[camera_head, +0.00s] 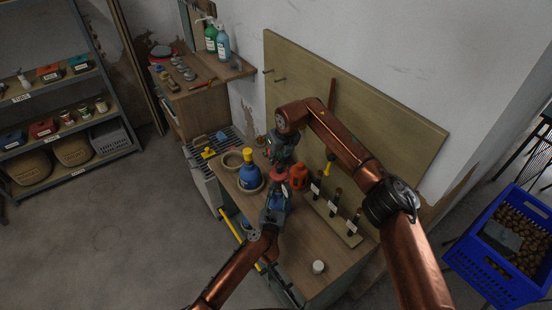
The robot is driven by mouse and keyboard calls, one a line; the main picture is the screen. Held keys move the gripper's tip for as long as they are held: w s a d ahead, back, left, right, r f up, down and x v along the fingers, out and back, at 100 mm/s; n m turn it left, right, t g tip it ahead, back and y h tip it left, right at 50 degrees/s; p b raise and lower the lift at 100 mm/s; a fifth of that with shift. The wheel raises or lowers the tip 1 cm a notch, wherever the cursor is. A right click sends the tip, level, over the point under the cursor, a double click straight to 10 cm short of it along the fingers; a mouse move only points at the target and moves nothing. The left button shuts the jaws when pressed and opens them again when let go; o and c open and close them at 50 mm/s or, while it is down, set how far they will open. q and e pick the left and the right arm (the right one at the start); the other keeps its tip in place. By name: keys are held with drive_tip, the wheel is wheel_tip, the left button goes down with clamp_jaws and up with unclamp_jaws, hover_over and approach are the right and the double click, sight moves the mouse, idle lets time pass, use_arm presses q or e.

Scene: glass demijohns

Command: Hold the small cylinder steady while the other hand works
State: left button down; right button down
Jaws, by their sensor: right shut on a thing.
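My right gripper (280,168) comes down from the upper right over the wooden bench. It is shut on a small reddish thing (279,179), probably the small cylinder; the fingers cover much of it. My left gripper (277,196) reaches up from below, close under the right one. Its fingers are too small and overlapped to tell whether they are open or whether they touch the held thing.
The bench (305,245) also holds a blue bottle with a yellow cap (249,174), an orange-red bottle (298,177), a rack of dark bottles (335,217) and a white jar (318,267). A blue crate (497,277) stands at right. Bare bench surrounds the jar.

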drive_tip(key=shift+d+f, duration=0.1)
drive_tip(key=shift+f, duration=0.15)
drive_tip(key=c, duration=1.9)
unclamp_jaws()
drive_tip(key=shift+r, duration=0.1)
drive_tip(key=shift+c, duration=0.2)
drive_tip(key=shift+v, duration=3.05)
drive_tip(key=v, duration=1.2)
use_arm(q)
drive_tip(key=c, duration=1.4)
unclamp_jaws()
